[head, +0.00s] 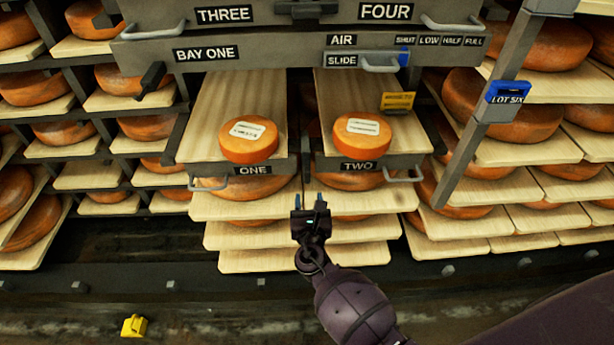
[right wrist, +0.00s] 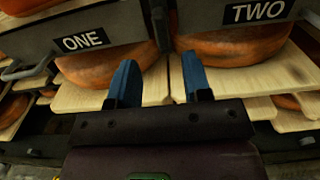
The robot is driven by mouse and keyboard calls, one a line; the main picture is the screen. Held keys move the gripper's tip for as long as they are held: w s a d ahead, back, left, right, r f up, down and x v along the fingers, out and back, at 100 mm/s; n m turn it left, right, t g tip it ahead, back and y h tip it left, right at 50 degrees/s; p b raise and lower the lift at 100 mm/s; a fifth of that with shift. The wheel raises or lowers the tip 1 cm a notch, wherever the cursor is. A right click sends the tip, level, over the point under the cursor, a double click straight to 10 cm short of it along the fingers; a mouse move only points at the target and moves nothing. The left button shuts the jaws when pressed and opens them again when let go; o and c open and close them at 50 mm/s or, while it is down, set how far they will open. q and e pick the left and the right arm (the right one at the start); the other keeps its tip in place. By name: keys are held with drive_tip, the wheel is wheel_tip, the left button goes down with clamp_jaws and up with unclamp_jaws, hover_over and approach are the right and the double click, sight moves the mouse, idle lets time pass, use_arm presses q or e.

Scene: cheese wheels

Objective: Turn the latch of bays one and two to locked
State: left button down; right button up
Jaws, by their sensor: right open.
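Drawer one, with its ONE label (head: 255,170), and drawer two, with its TWO label (head: 359,166), are pulled out, each with a labelled cheese wheel on its board. A dark upright lever (head: 306,152), which looks like a latch, stands between the two drawer fronts; it also shows in the right wrist view (right wrist: 160,28). I cannot tell its setting. My right gripper (head: 309,203) is open and empty, below and in front of the gap between the drawers. Its blue fingers (right wrist: 158,82) point toward that gap, apart from the lever. My left gripper is not in view.
A dark handle (head: 152,78) sticks out left under the BAY ONE label (head: 206,54). Pull handles (head: 209,183) jut from the drawer fronts. A yellow tag (head: 398,101) hangs right of drawer two. Cheese shelves flank both sides. A yellow object (head: 134,326) lies on the floor.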

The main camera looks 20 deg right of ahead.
sight(307, 177)
drive_tip(key=b+x, duration=0.1)
drive_tip(key=x, duration=0.6)
drive_tip(key=shift+w+d+f, duration=0.15)
drive_tip(key=shift+w, duration=0.2)
drive_tip(key=shift+w+d, duration=0.15)
drive_tip(key=shift+w, duration=0.3)
